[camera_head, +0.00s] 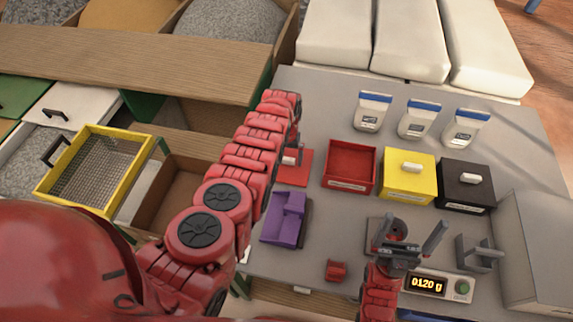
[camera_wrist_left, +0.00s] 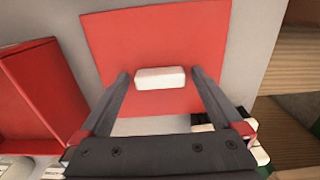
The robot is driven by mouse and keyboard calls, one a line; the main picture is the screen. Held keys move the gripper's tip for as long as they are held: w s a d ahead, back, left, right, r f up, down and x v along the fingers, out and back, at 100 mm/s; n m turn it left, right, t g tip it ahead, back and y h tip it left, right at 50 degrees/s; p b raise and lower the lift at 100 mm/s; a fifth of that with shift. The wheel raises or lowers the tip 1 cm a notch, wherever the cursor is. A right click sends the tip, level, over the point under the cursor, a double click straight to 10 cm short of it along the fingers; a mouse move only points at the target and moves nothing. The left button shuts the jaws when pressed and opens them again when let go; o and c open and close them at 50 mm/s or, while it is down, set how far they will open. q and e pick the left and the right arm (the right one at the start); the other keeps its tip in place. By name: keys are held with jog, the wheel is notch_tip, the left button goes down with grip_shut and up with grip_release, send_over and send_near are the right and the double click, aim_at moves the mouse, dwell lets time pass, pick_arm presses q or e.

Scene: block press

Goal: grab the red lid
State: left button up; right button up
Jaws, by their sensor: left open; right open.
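The red lid (camera_head: 297,176) lies flat on the grey table, left of the open red box (camera_head: 349,168). It is a flat red square with a white block handle (camera_wrist_left: 160,78). My left gripper (camera_head: 292,148) is over the lid, partly hiding it in the head view. In the left wrist view the open fingers (camera_wrist_left: 161,73) point at the lid, with the handle between their tips. I cannot tell the height gap between tips and handle. My right gripper (camera_head: 413,226) is open and empty near the table's front, far from the lid.
A yellow box (camera_head: 408,181) and a black box (camera_head: 464,190) with lids stand right of the red box. A purple holder (camera_head: 284,219) and a small red block (camera_head: 336,270) are nearer the front. A display (camera_head: 428,284) sits by my right gripper. Several jars stand behind.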

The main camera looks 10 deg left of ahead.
pick_arm(q)
jog(key=c, duration=1.4)
jog(key=shift+r, duration=0.15)
